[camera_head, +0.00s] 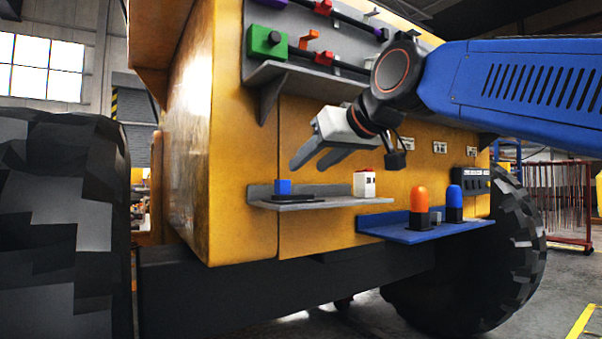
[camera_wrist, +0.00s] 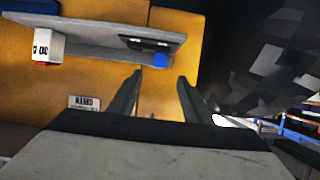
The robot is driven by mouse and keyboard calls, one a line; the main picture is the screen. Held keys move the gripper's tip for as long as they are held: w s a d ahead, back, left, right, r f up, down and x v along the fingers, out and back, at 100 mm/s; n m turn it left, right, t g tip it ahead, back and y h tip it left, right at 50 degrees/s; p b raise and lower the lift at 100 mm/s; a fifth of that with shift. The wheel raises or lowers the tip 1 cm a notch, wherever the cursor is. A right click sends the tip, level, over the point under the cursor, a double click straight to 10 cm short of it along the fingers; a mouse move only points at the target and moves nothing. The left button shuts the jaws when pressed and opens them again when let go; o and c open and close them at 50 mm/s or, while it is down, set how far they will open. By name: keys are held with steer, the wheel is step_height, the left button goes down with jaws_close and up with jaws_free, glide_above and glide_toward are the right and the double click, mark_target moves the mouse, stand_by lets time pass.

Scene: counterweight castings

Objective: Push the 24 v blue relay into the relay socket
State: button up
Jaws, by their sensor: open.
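The blue relay (camera_head: 283,187) is a small blue cube at the left end of a grey shelf. A flat black piece (camera_head: 292,197), perhaps the relay socket, lies at its front. In the wrist view the blue relay (camera_wrist: 160,60) shows beside the black piece (camera_wrist: 143,43); I cannot tell whether the relay sits in a socket. My gripper (camera_head: 308,163) is open and empty, above the shelf and a little right of the relay. In the wrist view my gripper (camera_wrist: 160,77) has its fingers apart, with the relay showing near the gap between their tips.
A white box with red (camera_head: 364,184) stands on the right part of the grey shelf (camera_head: 335,202). A blue shelf (camera_head: 405,236) to the right holds an orange beacon (camera_head: 420,199) and a blue beacon (camera_head: 454,203). A green block (camera_head: 266,42) sits on a grey rack above.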

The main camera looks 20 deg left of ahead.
steer(key=v, duration=0.3)
stand_by(0.5)
steer(key=s+d+f+m+h, duration=0.2)
steer(key=d+f+m+h, duration=0.35)
steer(key=d+f, duration=2.05)
steer(key=s+d+f+m+g+h, duration=0.1)
steer(key=s+d+f, duration=0.4)
steer(key=f, duration=0.4)
steer(key=s+d+f+m+g+h, duration=0.1)
steer(key=s+d+f+m+h, duration=0.1)
steer(key=s+d+f, duration=0.4)
steer(key=s+d+f+m+g+h, duration=0.1)
steer(key=s+d+f, duration=0.5)
steer(key=f, duration=0.7)
steer(key=shift+s+f+g+h, duration=0.15)
steer(key=shift+g+h, duration=0.3)
steer(key=shift+g, duration=0.05)
